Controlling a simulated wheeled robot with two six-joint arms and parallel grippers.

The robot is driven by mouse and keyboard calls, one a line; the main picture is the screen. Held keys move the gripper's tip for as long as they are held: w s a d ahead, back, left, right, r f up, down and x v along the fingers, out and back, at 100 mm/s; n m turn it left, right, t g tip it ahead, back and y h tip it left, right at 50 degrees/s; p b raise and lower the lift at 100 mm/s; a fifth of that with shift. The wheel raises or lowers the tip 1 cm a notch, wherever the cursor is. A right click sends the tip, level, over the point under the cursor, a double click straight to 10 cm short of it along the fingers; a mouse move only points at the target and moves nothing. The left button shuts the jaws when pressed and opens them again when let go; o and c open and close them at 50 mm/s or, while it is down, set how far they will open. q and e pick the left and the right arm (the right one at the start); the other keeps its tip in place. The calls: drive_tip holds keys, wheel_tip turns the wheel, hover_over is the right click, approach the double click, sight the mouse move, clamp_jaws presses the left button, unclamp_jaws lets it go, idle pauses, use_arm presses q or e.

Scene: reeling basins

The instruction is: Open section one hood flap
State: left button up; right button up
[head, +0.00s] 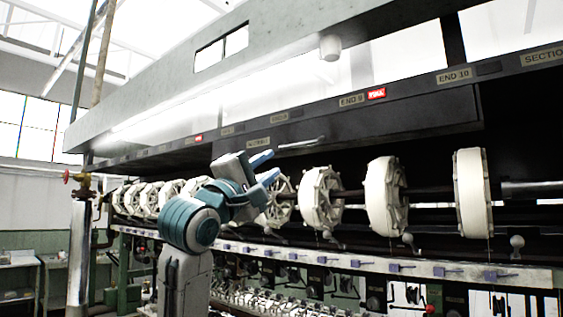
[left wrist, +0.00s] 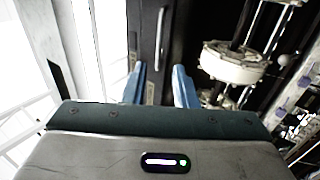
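The dark hood flap (head: 355,125) runs along the front of the machine under the sloping grey hood, above the white reels. A light bar handle (head: 303,143) sits on its lower part; it also shows in the left wrist view (left wrist: 160,35). My left gripper (head: 268,167) is just left of and below the handle, apart from it. In the left wrist view its blue fingers (left wrist: 160,85) are spread, with the handle ahead between them and nothing held. The flap appears shut. My right gripper is in neither view.
White reels (head: 320,200) on a shaft stand in a row below the flap, close to my left gripper. A pale rail (head: 390,266) with purple clips runs lower down. A pipe with a red valve (head: 78,182) stands at the left.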

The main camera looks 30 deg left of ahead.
sight(295, 145)
use_arm(q)
drive_tip(key=p+x, duration=0.7)
drive_tip(key=x, duration=0.2)
drive_tip(key=shift+w+d+r, duration=0.1)
drive_tip(key=shift+w+r, duration=0.05)
drive_tip(key=shift+r, duration=0.15)
drive_tip(key=shift+w+d+r+p, duration=0.1)
drive_tip(key=shift+w+r+p, duration=0.2)
drive_tip(key=shift+w+p, duration=0.25)
drive_tip(key=shift+w, duration=0.35)
clamp_jaws()
drive_tip(key=shift+s+r, duration=0.1)
drive_tip(key=shift+r, duration=0.05)
